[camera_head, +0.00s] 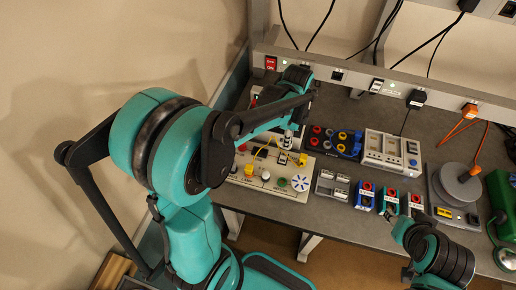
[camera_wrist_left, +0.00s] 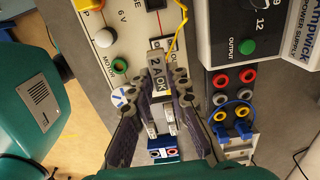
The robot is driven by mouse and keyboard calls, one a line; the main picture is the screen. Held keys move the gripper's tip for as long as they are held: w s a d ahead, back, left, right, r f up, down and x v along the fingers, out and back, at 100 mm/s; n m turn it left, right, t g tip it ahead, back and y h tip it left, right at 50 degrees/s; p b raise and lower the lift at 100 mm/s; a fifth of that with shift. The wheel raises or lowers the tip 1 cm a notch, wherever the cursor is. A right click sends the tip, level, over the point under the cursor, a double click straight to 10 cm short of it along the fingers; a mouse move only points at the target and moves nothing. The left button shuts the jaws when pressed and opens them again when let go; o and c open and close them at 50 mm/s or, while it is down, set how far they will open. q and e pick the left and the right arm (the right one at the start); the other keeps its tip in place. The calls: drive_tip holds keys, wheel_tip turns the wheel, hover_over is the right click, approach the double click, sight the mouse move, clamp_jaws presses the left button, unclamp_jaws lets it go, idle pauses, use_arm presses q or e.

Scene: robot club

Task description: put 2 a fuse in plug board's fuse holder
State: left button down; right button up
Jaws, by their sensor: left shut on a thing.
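My left gripper (camera_wrist_left: 165,80) is shut on a small grey fuse block (camera_wrist_left: 156,66) labelled "2 A OK". The fuse is above the cream plug board (camera_wrist_left: 132,45), near its edge. In the head view, my left gripper (camera_head: 288,138) is over the back right part of the plug board (camera_head: 262,187). The board carries a yellow wire, a green knob and a motor marking. The fuse and the fingertips hide the board below them, so I cannot make out the fuse holder or whether the fuse touches it. My right gripper (camera_head: 398,226) is at the table's front edge, its fingers unclear.
A socket block (camera_head: 334,141) and a power supply (camera_head: 391,152) stand behind to the right. Grey holders (camera_head: 331,187) and small blue, teal and red-topped boxes (camera_head: 365,195) line the front edge. Cables hang from the rear rail.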

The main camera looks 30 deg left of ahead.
use_arm(q)
drive_tip(key=a+f, duration=0.2)
drive_tip(key=a, duration=0.1)
drive_tip(key=a+f+b, duration=0.1)
drive_tip(key=a, duration=0.2)
drive_tip(key=s+a+f, duration=0.1)
drive_tip(key=a+f, duration=0.1)
drive_tip(key=a, duration=0.1)
drive_tip(key=shift+f+b, duration=0.35)
wheel_tip(320, 180, down, 4)
drive_tip(key=shift+f+b, duration=0.1)
drive_tip(key=shift+b, duration=0.55)
drive_tip(key=shift+s, duration=0.1)
drive_tip(key=c, duration=1.5)
unclamp_jaws()
drive_tip(key=shift+o, duration=0.2)
